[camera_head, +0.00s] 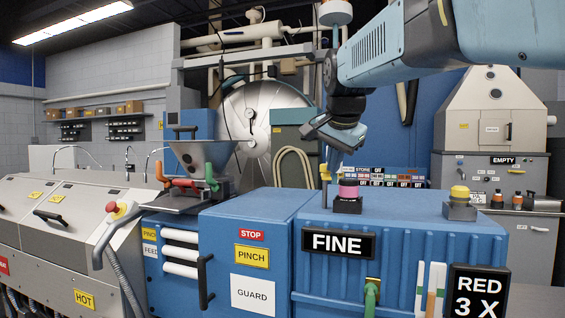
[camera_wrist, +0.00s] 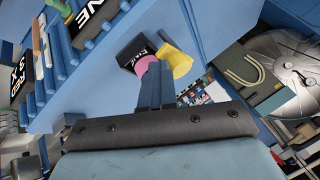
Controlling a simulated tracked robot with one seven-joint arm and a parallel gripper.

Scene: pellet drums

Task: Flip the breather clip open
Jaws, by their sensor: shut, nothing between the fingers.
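A breather with a pink collar (camera_head: 348,190) on a black base (camera_head: 347,206) stands on top of the blue FINE cabinet. A yellow piece (camera_head: 325,172), which looks like its clip, shows at its left. In the wrist view the pink collar (camera_wrist: 146,65) is partly behind my fingers, with the yellow piece (camera_wrist: 178,62) at its right and the black base (camera_wrist: 134,50) beyond. My gripper (camera_head: 340,165) is just above the breather, pointing down, its fingers (camera_wrist: 155,70) shut and empty. I cannot tell whether the fingertips touch the breather. The clip's exact position is unclear.
A yellow button on a grey block (camera_head: 459,208) stands at the right of the cabinet top. A metal hopper (camera_head: 198,155) stands at the left. Colored label strips (camera_head: 385,178) run behind the breather. The cabinet top between breather and button is clear.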

